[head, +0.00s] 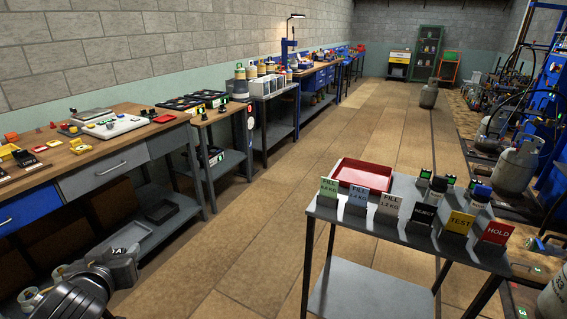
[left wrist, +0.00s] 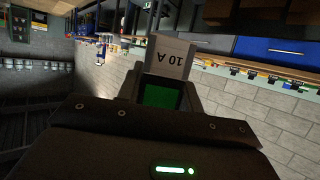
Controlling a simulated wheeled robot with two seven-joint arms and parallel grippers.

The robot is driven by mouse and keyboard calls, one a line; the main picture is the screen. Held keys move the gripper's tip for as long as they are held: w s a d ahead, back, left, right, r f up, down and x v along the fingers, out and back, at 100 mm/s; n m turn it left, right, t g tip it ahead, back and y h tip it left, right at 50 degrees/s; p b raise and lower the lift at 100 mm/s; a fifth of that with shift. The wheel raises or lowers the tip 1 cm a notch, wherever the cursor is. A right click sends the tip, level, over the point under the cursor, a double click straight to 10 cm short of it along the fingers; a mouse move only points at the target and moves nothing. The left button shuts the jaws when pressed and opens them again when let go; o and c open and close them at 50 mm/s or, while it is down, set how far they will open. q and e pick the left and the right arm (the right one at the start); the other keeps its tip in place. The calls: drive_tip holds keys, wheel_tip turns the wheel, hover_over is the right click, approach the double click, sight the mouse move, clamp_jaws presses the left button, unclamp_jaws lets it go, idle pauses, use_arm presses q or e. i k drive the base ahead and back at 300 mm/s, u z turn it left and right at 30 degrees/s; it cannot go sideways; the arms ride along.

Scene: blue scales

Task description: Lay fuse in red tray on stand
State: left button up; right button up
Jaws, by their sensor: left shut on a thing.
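The red tray (head: 362,176) lies at the back left of the grey stand's top (head: 405,188) in the head view. It looks empty. My left gripper (head: 124,262) is low at the lower left of the head view, well apart from the stand. It is shut on the fuse, whose pale block marked "10 A" (left wrist: 172,57) sticks out past the fingers in the left wrist view. A green face shows between the fingers below it. In the head view the fuse (head: 118,250) is small and partly hidden. My right gripper is not in view.
Upright cards line the stand's front edge, including FILL, a black REJECT card (head: 424,216) and a red HOLD card (head: 497,233). Small dark items stand at its right. A cluttered workbench (head: 90,150) runs along the left wall. The floor (head: 250,235) between is clear.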

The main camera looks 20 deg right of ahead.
sight(354, 179)
drive_tip(key=z, duration=0.6)
drive_tip(key=i, duration=0.95)
drive_tip(key=z, duration=0.95)
